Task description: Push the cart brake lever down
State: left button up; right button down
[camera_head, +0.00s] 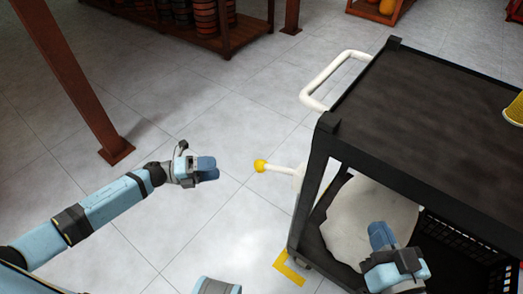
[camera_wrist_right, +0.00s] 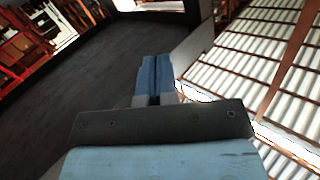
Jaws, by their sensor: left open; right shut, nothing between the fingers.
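The cart brake lever (camera_head: 280,168) is a white rod with a yellow knob (camera_head: 260,165) at its end. It sticks out to the left from the near left corner of the black cart (camera_head: 425,100), roughly level. My left gripper (camera_head: 208,168) is to the left of the knob, apart from it, and open and empty. My right gripper (camera_head: 381,236) is in front of the cart's open side, shut with nothing in it. Its closed blue fingers also show in the right wrist view (camera_wrist_right: 156,78).
A white handle (camera_head: 332,75) is on the cart's left end. A pale round object (camera_head: 365,215) and a black crate (camera_head: 455,245) are inside the cart. A yellow floor mark (camera_head: 288,268) lies by its foot. A brown post (camera_head: 75,80) stands at left. Tiled floor around the lever is clear.

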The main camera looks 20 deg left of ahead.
pick_arm(q)
jog(key=p+v, duration=0.1)
jog(key=v, duration=1.2)
jog(key=shift+s+a+p, duration=0.2)
jog(key=shift+a+p, duration=0.15)
jog(key=shift+a, duration=0.05)
pick_arm(e)
jog(key=shift+d+r, duration=0.15)
jog(key=shift+d, duration=0.05)
jog(key=shift+s, duration=0.1)
